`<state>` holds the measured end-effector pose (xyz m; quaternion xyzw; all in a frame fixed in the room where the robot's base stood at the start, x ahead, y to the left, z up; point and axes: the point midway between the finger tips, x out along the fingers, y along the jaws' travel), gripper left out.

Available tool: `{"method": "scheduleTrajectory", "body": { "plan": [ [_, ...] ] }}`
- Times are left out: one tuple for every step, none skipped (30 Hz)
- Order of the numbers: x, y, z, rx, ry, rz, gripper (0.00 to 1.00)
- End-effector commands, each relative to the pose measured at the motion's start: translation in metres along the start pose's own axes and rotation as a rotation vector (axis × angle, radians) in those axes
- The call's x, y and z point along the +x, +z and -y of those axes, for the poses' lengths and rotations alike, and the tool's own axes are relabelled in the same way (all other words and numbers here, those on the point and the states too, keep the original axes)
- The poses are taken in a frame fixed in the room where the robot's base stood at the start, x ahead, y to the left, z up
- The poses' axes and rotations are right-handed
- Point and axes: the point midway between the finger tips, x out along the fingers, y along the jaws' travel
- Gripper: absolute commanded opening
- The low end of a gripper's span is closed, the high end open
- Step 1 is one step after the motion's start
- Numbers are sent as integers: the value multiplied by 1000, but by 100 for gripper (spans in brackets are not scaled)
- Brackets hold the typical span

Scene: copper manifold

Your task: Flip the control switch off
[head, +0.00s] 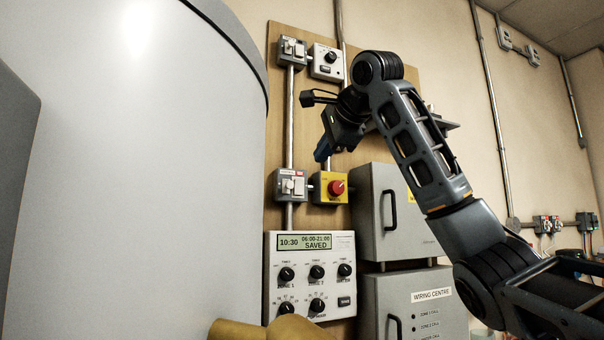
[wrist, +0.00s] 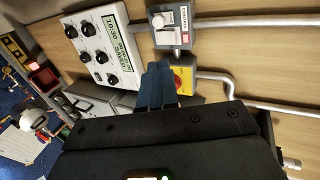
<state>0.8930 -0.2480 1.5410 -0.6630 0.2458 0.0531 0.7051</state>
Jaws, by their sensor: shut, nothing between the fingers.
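A grey switch box (head: 290,185) with a pale rocker and a small reddish label is on the wooden board, left of a yellow box with a red button (head: 337,188). The rocker's position is too small to tell. My gripper (head: 322,155) has blue fingers, shut and empty. In the head view it is above and right of this switch box, apart from it. In the wrist view the fingers (wrist: 157,85) partly hide the yellow box.
A second switch box (head: 292,51) and a knob box (head: 326,62) are higher on the board. A timer panel (head: 310,265) reading "SAVED" is below. Grey cabinets (head: 400,215) stand to the right. A large grey cylinder (head: 140,170) fills the left. Metal conduits (head: 290,120) run along the board.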

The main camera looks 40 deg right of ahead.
Motion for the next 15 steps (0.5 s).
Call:
{"method": "scheduleTrajectory", "body": {
  "plan": [
    [9, -1, 0, 1, 5, -2, 0],
    [14, -1, 1, 1, 4, -2, 0],
    [22, -1, 1, 1, 5, -2, 0],
    [28, -1, 1, 2, 5, -2, 0],
    [34, -1, 1, 2, 4, -2, 0],
    [42, -1, 2, 2, 4, -3, 0],
    [48, -1, 2, 1, 4, -3, 0],
    [54, -1, 1, 1, 4, -3, 0],
    [62, -2, 2, 1, 4, -3, 0],
    [67, -1, 2, 0, 4, -3, 0],
    [73, -1, 2, 0, 3, -3, 0],
    [80, -1, 1, 0, 4, -3, 0],
    [84, -1, 4, 0, 2, -2, 0],
    [88, 0, 8, 0, 3, -2, 0],
    [93, -1, 11, 0, 2, -2, 0]
  ]
}}
